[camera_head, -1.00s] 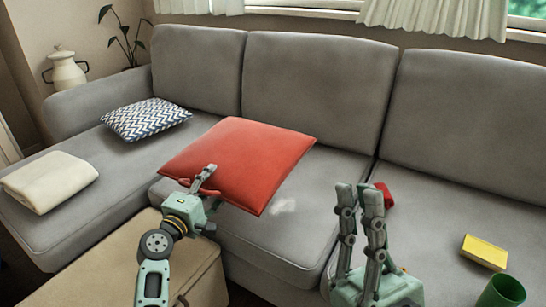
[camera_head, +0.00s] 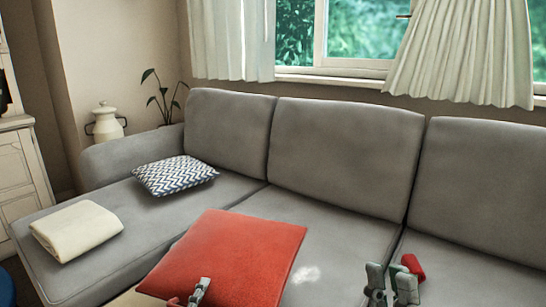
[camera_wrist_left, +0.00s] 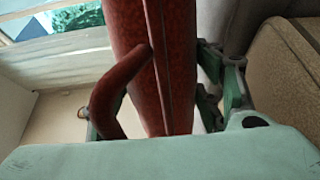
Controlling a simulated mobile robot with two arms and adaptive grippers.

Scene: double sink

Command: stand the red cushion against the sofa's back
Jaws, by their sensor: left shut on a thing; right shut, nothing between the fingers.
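The red cushion (camera_head: 240,250) is held tilted over the front of the sofa's seat, apart from the grey sofa back (camera_head: 345,155). My left gripper (camera_head: 198,290) is shut on the cushion's near edge. My right gripper (camera_head: 391,280) is shut and empty at the lower right, in front of the seat. The lower parts of both arms are out of the head view.
A zigzag-patterned cushion (camera_head: 175,175) and a folded cream blanket (camera_head: 77,231) lie on the left seat section. The middle seat (camera_head: 335,235) has clear room in front of the back.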

